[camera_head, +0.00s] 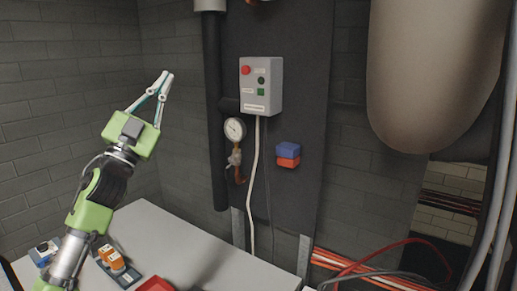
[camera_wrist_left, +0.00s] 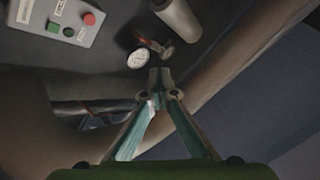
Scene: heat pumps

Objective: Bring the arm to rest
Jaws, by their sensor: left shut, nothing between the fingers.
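My left arm (camera_head: 95,200) comes in from the lower left of the head view and reaches up. Its green-bodied left gripper (camera_head: 166,76) is raised above the table, in front of the brick wall and left of the dark pipe. The gripper also shows in the left wrist view (camera_wrist_left: 160,77), with its fingertips together and nothing between them. In the head view it is clear of the grey control box (camera_head: 262,86) and the pressure gauge (camera_head: 235,129). My right gripper is in neither view.
A white table (camera_head: 190,238) holds orange-and-white parts (camera_head: 113,259) and a red tray (camera_head: 155,285). A blue-and-red block (camera_head: 288,154) is on the dark panel. A large tank (camera_head: 435,75) hangs at right. Red cables (camera_head: 350,270) run low at right.

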